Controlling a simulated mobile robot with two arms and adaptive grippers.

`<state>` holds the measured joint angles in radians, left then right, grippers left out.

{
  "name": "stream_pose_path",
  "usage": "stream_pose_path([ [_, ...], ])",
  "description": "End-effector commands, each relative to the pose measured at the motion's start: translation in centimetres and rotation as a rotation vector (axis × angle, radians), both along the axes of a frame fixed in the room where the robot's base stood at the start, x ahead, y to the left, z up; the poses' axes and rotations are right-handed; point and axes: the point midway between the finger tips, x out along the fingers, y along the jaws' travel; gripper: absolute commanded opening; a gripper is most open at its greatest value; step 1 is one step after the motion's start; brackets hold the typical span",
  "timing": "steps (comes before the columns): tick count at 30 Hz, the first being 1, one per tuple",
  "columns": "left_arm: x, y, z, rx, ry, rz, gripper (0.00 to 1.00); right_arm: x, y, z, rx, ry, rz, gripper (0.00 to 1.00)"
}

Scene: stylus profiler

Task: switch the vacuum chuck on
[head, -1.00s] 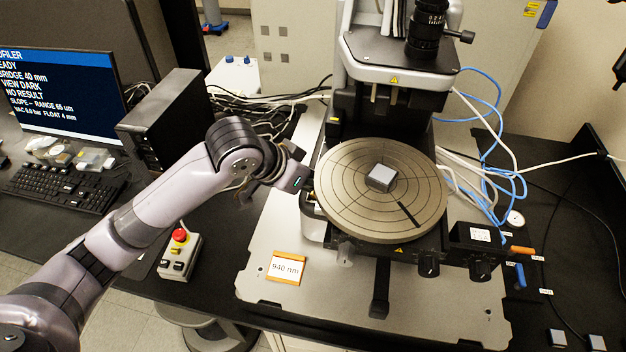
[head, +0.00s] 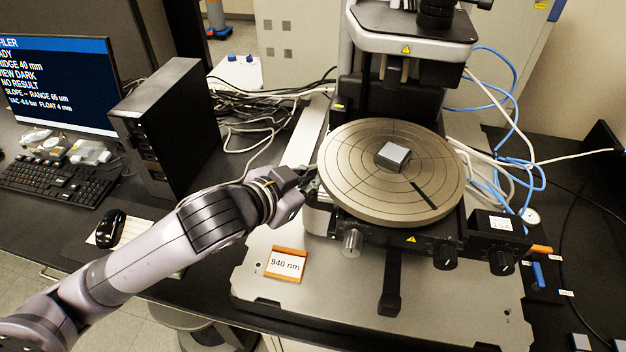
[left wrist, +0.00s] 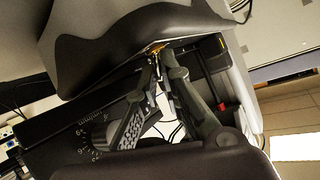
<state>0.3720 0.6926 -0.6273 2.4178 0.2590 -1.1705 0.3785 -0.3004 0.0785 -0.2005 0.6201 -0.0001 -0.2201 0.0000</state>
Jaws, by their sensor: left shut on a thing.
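The round grey chuck (head: 350,185) carries a small grey square sample (head: 392,156). My left gripper (head: 312,178) is at the chuck's left edge, partly hidden by its own wrist. In the left wrist view its fingers (left wrist: 158,52) come together at a small yellowish part just under a dark overhanging edge. They look shut on it, but its shape is mostly hidden. A dial with numbers (left wrist: 95,130) shows beside the fingers. The monitor (head: 60,85) has a VAC line reading about -0.6 bar, in small text. My right gripper is not in view.
Knobs (head: 445,255) line the stage front, and a 940 nm card (head: 286,264) lies on the base plate. An orange handle (head: 541,249) and a blue handle (head: 538,274) are at the right. Cables run behind the stage.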

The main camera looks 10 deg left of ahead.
Motion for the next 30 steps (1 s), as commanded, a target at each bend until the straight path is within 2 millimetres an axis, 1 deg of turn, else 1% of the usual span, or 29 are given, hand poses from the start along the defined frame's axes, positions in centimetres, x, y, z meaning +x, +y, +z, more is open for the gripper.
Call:
stream_pose_path([
  [10,0.02,0.01,0.05,0.000,-0.002,0.000,0.00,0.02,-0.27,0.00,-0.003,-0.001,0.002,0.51],
  [11,0.02,0.01,0.05,0.000,-0.002,0.000,0.09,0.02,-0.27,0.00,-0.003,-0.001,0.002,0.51],
  [19,0.02,0.00,0.01,0.000,-0.001,0.001,0.27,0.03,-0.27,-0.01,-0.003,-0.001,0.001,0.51],
  [30,0.01,0.00,-0.02,0.000,0.000,0.000,0.27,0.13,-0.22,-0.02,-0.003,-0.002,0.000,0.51],
])
